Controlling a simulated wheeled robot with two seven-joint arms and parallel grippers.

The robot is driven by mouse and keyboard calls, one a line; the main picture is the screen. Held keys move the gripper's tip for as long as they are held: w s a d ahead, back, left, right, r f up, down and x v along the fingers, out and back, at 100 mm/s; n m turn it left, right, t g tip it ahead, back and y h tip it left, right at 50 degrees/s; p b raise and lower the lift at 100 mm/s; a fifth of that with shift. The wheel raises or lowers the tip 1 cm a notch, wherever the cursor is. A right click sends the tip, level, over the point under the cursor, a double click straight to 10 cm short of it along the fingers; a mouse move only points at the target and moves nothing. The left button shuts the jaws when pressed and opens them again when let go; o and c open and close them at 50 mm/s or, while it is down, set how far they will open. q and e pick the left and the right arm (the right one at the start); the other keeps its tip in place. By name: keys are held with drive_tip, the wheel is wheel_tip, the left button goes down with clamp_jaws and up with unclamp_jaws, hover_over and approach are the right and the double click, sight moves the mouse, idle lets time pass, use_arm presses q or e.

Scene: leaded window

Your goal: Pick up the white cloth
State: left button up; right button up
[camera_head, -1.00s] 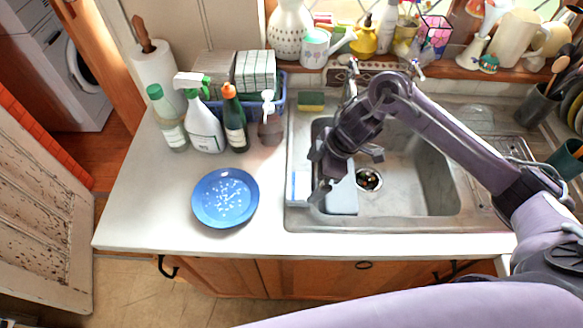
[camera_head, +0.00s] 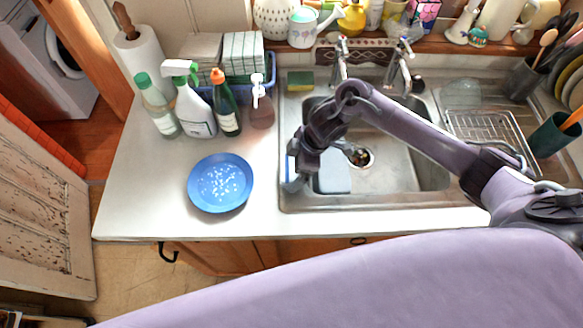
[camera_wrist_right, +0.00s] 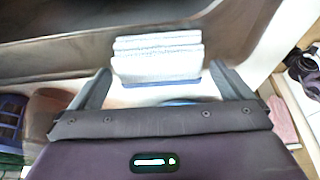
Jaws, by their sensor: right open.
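The white cloth (camera_wrist_right: 158,58) shows in the right wrist view as a stack of white folded layers with a blue strip along its lower edge. It sits between the two spread fingers of my right gripper (camera_wrist_right: 160,72), with a gap on each side. In the head view my right gripper (camera_head: 297,170) is at the left rim of the sink and hides most of the cloth there. Whether the fingers touch the cloth cannot be told. My left gripper is not in view.
The steel sink (camera_head: 400,180) holds a pale blue-grey slab (camera_head: 335,172). A blue plate (camera_head: 220,182) lies on the counter (camera_head: 150,215) to the left. Several bottles, including a green-topped one (camera_head: 158,105), stand behind it. A sponge (camera_head: 300,80) lies behind the sink.

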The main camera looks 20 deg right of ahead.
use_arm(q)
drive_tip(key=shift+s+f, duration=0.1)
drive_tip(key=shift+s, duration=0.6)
use_arm(e)
drive_tip(key=c, duration=0.9)
drive_tip(key=shift+r, duration=0.1)
drive_tip(key=shift+c, duration=0.2)
wheel_tip(320, 180, up, 8)
drive_tip(key=shift+w+r+b, duration=0.1)
drive_tip(key=shift+w+b, duration=0.05)
drive_tip(key=shift+b, duration=0.3)
use_arm(q)
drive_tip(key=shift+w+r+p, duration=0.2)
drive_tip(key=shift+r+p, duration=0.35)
drive_tip(key=shift+p, duration=0.4)
use_arm(e)
wheel_tip(320, 180, up, 12)
